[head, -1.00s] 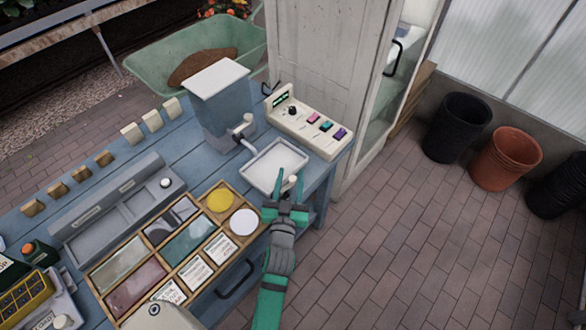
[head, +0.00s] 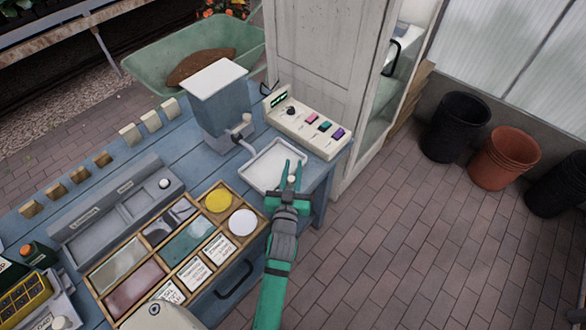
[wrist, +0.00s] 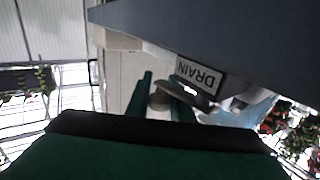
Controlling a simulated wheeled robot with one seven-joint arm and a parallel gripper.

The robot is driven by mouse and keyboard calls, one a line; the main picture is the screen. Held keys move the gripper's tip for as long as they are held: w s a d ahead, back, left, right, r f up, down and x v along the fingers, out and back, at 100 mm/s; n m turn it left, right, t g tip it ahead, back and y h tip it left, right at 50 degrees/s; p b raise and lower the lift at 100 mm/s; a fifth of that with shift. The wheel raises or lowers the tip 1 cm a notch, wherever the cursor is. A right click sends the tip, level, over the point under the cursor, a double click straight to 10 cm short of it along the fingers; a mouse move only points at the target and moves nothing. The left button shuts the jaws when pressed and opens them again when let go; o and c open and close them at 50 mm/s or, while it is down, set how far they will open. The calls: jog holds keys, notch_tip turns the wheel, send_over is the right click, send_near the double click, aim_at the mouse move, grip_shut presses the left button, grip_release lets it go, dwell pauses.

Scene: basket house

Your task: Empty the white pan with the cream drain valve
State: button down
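The white pan (head: 268,162) is a shallow square tray at the right end of the blue bench. Its floor looks pale and plain; I cannot tell what it holds. The cream drain valve (head: 292,179) is a small knob at the pan's near right edge. My gripper (head: 295,163) is at that edge, its two green fingers apart with the knob between them. In the wrist view the knob (wrist: 160,99) shows between the fingers, beside a DRAIN label (wrist: 198,76). Finger contact with the knob cannot be made out.
A blue-grey hopper (head: 214,100) with a spout stands behind the pan. A cream control panel (head: 308,127) with coloured buttons is at the back right. A wooden tray (head: 153,253) of compartments lies left of my gripper. The brick floor on the right is clear up to the pots.

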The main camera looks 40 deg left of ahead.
aim_at(289, 183)
jog(key=shift+s+a+f+n+g+y, duration=0.15)
jog(key=shift+a+f+n+g+y, duration=0.1)
jog(key=shift+n+g+y, duration=0.3)
jog(key=shift+a+n+g+y, duration=0.55)
jog(key=shift+n+g+y, duration=0.1)
jog(key=shift+y, duration=0.2)
jog(key=c, duration=1.6)
grip_release()
jog(key=shift+r, duration=0.1)
jog(key=shift+o, duration=0.2)
jog(key=shift+r, duration=0.1)
jog(key=v, duration=1.1)
